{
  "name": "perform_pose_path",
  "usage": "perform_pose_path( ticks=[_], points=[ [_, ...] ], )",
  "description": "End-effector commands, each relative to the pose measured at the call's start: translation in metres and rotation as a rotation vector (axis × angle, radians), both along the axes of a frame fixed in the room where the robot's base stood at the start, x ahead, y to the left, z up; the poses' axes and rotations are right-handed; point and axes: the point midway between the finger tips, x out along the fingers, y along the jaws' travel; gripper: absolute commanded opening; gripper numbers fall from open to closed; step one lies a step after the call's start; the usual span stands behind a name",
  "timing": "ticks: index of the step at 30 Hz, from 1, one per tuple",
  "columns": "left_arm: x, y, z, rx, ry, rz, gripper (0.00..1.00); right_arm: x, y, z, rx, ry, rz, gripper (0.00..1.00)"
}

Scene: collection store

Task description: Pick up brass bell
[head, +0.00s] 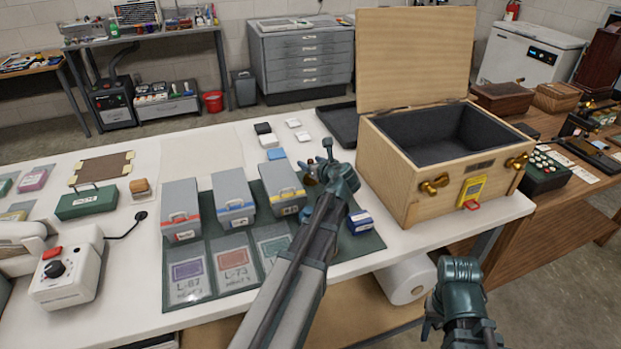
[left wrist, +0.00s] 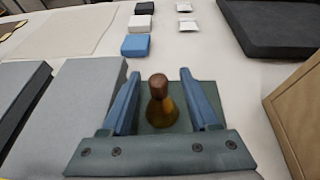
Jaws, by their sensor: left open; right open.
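The brass bell (left wrist: 162,112), with a brown wooden handle on top, stands upright on a dark green mat in the left wrist view. My left gripper (left wrist: 158,76) is open, with one blue finger on each side of the bell. I see a gap between each finger and the handle; the jaws are not closed on it.
Grey boxes (head: 234,192) stand left of my left gripper on the green mat (head: 366,240). A small blue box (head: 360,221) is to its right. An open wooden chest (head: 400,165) stands further right. Small white and blue blocks (head: 276,154) and a dark tray (head: 340,122) lie behind.

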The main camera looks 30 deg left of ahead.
Motion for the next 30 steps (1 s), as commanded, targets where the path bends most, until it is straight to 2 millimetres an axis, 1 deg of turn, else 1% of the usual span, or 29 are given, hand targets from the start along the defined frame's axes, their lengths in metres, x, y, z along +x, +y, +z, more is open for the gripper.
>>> perform_pose_path(
  ticks=[1,6,13,14,15,17,21,23,24,30],
  points=[
    [0.005,0.007,-0.008,-0.001,-0.001,0.002,0.61,0.0,0.0,-0.008,0.0,0.0,0.0,0.5],
    [0.016,0.024,-0.015,-0.001,0.0,0.0,0.61,0.0,0.0,-0.015,0.0,0.0,0.0,0.5],
    [0.016,0.025,-0.014,-0.001,-0.001,-0.001,0.61,0.0,0.0,-0.014,0.0,0.0,0.0,0.5],
    [0.016,0.025,-0.014,-0.001,-0.001,-0.001,0.58,0.0,0.0,-0.014,0.0,0.0,0.0,0.5],
    [0.016,0.025,-0.014,-0.001,-0.001,-0.001,0.51,0.0,0.0,-0.014,0.0,0.0,0.0,0.5],
    [0.016,0.025,-0.014,-0.001,-0.001,-0.001,0.4,0.0,0.0,-0.014,0.0,0.0,0.0,0.5],
    [0.016,0.025,-0.014,-0.001,-0.001,-0.001,0.15,0.0,0.0,-0.014,0.0,0.0,0.0,0.5],
    [0.016,0.025,-0.014,-0.001,-0.001,-0.001,0.04,0.0,0.0,-0.014,0.0,0.0,0.0,0.5],
    [0.016,0.025,-0.014,-0.001,-0.001,-0.001,0.0,0.0,0.0,-0.014,0.0,0.0,0.0,0.5],
    [0.016,0.025,-0.014,-0.001,-0.001,-0.001,0.0,0.0,0.0,-0.014,0.0,0.0,0.0,0.5]
  ],
)
